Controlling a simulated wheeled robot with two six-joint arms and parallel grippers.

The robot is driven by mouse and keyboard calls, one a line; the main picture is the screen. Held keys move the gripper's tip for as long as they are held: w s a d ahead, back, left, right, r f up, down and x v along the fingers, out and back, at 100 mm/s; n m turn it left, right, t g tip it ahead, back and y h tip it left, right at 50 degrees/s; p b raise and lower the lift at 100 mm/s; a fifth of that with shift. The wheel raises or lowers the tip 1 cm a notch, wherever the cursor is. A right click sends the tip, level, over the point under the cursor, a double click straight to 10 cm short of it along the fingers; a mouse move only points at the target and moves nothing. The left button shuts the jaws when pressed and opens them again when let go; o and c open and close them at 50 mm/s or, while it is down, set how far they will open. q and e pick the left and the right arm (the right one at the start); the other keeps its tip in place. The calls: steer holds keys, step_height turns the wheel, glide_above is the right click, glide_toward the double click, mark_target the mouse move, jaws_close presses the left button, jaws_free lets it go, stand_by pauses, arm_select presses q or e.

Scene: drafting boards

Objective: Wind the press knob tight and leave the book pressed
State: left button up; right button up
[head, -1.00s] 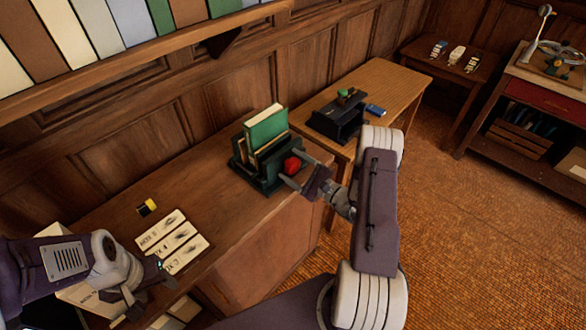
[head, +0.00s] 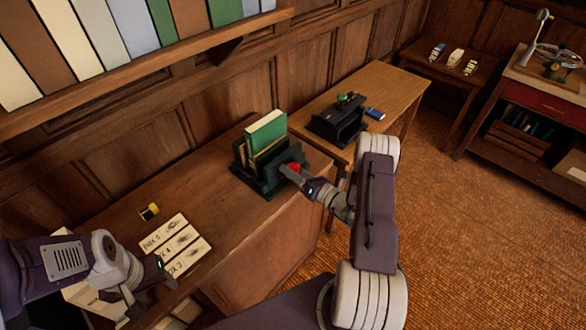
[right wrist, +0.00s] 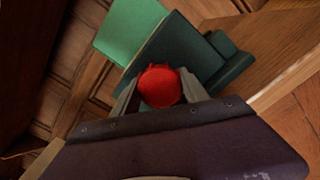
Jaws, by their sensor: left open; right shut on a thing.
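The dark green press (head: 266,180) stands on the wooden desk, with a green-covered book (head: 266,134) upright in it, its top showing above the plates. The red press knob (head: 294,166) is on the press's near right side. My right gripper (head: 290,172) is shut on the knob, its fingers on either side. In the right wrist view the knob (right wrist: 160,86) sits between the two fingers, with the press plate (right wrist: 180,50) and the book (right wrist: 130,32) behind. My left gripper (head: 142,302) is open and empty at the lower left, over the desk's near edge.
Labelled white cards (head: 176,246) and a small yellow and black item (head: 149,211) lie on the desk left of the press. A second wooden table (head: 385,88) holds a black device (head: 338,122) and a blue item (head: 375,113). Open floor lies to the right.

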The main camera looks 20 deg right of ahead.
steer(key=m, duration=0.7)
steer(key=shift+p, duration=0.35)
steer(key=m, duration=0.6)
steer(key=shift+m, duration=0.3)
steer(key=m+p, duration=0.1)
steer(key=m, duration=0.5)
steer(key=shift+m, duration=0.3)
steer(key=m, duration=0.6)
steer(key=shift+m, duration=0.4)
steer(key=o, duration=1.4)
steer(key=shift+c, duration=0.2)
